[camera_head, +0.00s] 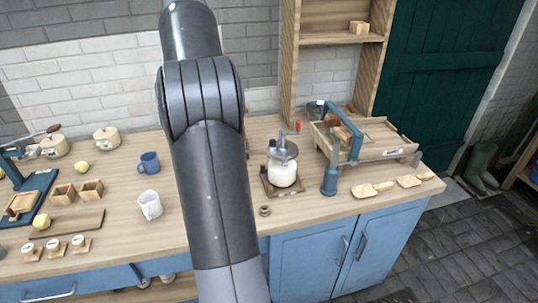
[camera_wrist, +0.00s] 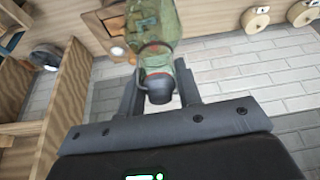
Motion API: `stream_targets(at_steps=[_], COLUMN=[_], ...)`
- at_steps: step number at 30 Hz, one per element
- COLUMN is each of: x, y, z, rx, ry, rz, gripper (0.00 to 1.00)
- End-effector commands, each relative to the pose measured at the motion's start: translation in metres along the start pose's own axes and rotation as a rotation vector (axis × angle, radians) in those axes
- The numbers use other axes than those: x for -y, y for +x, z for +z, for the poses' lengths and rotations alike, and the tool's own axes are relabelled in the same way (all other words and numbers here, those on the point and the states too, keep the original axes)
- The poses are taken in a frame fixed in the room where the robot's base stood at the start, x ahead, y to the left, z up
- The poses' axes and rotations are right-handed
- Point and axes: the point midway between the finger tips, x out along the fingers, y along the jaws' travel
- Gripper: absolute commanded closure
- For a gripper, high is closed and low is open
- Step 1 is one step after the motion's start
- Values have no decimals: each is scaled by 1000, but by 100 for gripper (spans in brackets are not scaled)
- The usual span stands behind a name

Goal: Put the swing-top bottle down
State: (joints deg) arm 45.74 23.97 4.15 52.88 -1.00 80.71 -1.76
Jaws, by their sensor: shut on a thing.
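The swing-top bottle (camera_wrist: 160,22) is clear greenish glass and shows in the wrist view, with its dark stopper end (camera_wrist: 157,88) nearest the camera. My gripper (camera_wrist: 160,78) is shut on its neck, one dark finger on each side. The bottle's body points away from the palm, and its far end is cut off by the top of the picture. I cannot tell whether it touches anything. In the head view my arm crosses the middle, and neither gripper nor bottle shows there.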

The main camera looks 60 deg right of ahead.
Motion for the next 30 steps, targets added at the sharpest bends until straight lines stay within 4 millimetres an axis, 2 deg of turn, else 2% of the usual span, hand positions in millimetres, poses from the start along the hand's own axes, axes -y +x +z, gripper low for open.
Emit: stream_targets(at_steps=[7,15,24,30], x=[-77,-164,-230,-261], y=[-6,5,32,58], z=[-10,-4,18,38], rx=[-1,0,2,2], ry=[93,194,274,316], rz=[40,82,114,132], gripper=[100,100,100,100])
